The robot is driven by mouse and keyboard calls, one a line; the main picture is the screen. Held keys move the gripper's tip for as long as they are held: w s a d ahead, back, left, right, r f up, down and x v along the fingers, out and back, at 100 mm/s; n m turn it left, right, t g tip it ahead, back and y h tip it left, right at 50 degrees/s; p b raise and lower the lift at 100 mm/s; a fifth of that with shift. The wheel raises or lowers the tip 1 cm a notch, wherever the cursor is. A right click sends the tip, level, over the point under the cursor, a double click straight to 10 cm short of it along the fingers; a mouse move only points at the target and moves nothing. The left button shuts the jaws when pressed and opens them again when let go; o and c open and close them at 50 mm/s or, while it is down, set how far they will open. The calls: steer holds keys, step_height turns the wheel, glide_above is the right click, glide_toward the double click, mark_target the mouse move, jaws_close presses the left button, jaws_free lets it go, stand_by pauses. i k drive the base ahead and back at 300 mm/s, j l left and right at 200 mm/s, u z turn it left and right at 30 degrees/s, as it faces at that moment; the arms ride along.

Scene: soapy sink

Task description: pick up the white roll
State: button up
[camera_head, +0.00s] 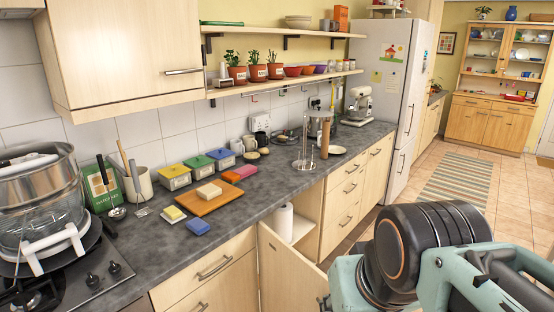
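The white roll (284,222) stands upright inside the open cabinet under the counter, near the middle of the head view. Its lower end is partly hidden by the cabinet's open door (284,270). Teal and black parts of my arm fill the lower right, in front of and to the right of the roll and clearly apart from it. I cannot make out my fingertips, so I cannot tell whether my gripper is open or shut. Nothing held shows.
The dark countertop (262,190) overhangs the cabinet. A stove (85,275) with a large pot (45,200) is at left. Tiled floor (430,165) is open at right.

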mark_target(283, 216)
steer(key=z, duration=0.75)
steer(key=i+l+z, duration=0.1)
steer(key=l, duration=0.2)
steer(key=l+z, duration=0.1)
steer(key=l, duration=0.25)
steer(key=i+l, duration=0.25)
steer(key=i+l+z, duration=0.1)
steer(key=l, duration=0.35)
steer(key=i+l+u, duration=0.1)
steer(key=i+l, duration=0.15)
steer(key=i, duration=0.25)
steer(key=i+l+u, duration=0.1)
steer(key=i+l, duration=0.2)
steer(key=i, duration=0.15)
steer(key=i+u, duration=0.35)
steer(key=i, duration=0.15)
steer(key=i+l+u, duration=0.15)
steer(key=i+u, duration=0.6)
steer(key=i+l+u, duration=0.25)
steer(key=u, duration=0.2)
steer(key=i+l+u, duration=0.25)
steer(key=u, duration=0.15)
steer(key=i+l+u, duration=0.3)
steer(key=u, duration=0.15)
steer(key=l, duration=0.1)
